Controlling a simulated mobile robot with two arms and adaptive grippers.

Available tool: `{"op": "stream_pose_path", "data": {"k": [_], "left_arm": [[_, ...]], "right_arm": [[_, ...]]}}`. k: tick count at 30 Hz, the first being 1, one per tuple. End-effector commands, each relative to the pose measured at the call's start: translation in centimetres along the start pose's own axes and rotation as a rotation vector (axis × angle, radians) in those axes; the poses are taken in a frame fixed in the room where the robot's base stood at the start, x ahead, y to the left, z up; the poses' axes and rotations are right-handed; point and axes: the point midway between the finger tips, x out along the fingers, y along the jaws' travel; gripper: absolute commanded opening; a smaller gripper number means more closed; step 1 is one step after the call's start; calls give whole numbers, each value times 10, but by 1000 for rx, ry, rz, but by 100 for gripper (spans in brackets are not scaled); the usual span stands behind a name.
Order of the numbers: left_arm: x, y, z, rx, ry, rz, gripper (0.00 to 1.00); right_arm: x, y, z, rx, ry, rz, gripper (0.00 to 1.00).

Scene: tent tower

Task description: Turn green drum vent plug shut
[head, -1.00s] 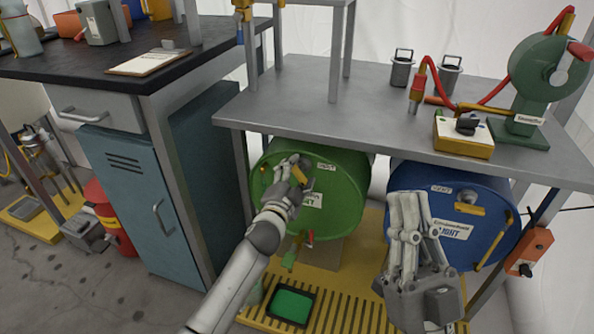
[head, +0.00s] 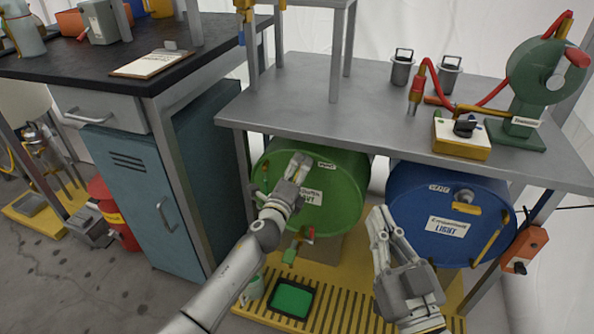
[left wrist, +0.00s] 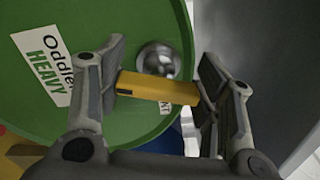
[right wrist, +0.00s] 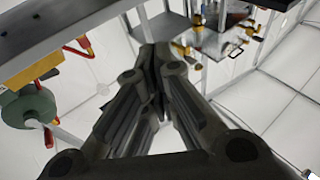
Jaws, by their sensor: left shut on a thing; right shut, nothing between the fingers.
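The green drum (head: 335,190) lies on its side under the grey bench, its round end facing me. My left gripper (head: 300,163) is at the upper part of that end and hides the vent plug in the head view. In the left wrist view, the vent plug's yellow bar (left wrist: 158,89) spans between my left fingers, which are shut on its two ends. A shiny round metal boss (left wrist: 158,58) sits behind the bar. My right gripper (head: 381,215) is shut and empty, in front of the blue drum's left edge.
The blue drum (head: 418,205) lies to the right with its own yellow-handled fittings. The bench top (head: 300,110) overhangs both drums. Below the green drum are its tap (head: 292,252) and a green-lined tray (head: 291,300) on the yellow grating. A teal cabinet (head: 135,185) stands left.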

Motion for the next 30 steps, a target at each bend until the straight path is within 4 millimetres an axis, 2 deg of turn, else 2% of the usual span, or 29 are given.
{"op": "stream_pose_path", "data": {"k": [8,17,23,30], "left_arm": [[0,-1,-1,264,2,3,36],[0,-3,-1,549,2,3,36],[-1,-3,-2,740,4,3,36],[-1,-4,-3,954,4,3,36]], "right_arm": [[-4,4,26,-4,-154,8,0],[-18,9,62,-8,-360,20,0],[-35,14,87,-10,-521,30,0],[-64,18,115,-10,-728,43,0]]}}
